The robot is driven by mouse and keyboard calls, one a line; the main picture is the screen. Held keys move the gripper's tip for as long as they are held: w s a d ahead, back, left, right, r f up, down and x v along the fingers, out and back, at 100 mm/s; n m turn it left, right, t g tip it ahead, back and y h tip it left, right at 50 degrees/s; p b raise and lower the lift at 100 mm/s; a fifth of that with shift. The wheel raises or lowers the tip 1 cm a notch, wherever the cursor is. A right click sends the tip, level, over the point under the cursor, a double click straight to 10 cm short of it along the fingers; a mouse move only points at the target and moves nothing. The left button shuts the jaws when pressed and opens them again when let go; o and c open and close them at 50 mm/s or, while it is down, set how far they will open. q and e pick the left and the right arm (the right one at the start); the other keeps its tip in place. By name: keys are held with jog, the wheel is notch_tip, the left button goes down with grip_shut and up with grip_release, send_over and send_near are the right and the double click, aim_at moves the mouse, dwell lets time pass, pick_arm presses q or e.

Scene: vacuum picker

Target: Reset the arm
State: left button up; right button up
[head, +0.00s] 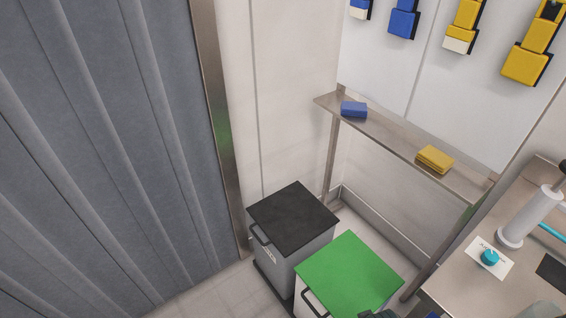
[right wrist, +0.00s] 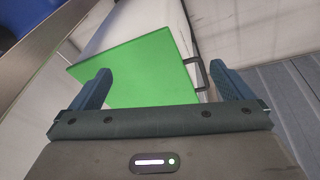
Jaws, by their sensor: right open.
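My right gripper (right wrist: 160,88) is open in the right wrist view, its two blue fingers wide apart with nothing between them. Beyond the fingers is the green lid (right wrist: 135,65) of a bin with a dark handle; I cannot tell the exact distance to it. In the head view the same green lid (head: 348,275) shows at the bottom, and small dark parts at the lower edge beside it may be my right arm. My left gripper is in neither view.
A bin with a black lid (head: 293,215) stands beside the green one. A narrow metal shelf (head: 385,133) holds a blue sponge (head: 354,109) and a yellow sponge (head: 435,158). A metal counter (head: 455,290) is at right. A grey curtain (head: 100,150) fills the left.

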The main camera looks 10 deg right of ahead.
jog(key=s+d+f+g, duration=0.1)
jog(key=s+f, duration=0.4)
jog(key=f, duration=0.8)
jog(key=s+d+f, duration=0.1)
jog(key=s+f, duration=0.5)
jog(key=f, duration=0.6)
jog(key=s+f+b, duration=0.1)
jog(key=s+f, duration=0.6)
jog(key=s, duration=0.2)
jog(key=shift+s+d+f+g, duration=0.2)
jog(key=shift+g, duration=0.2)
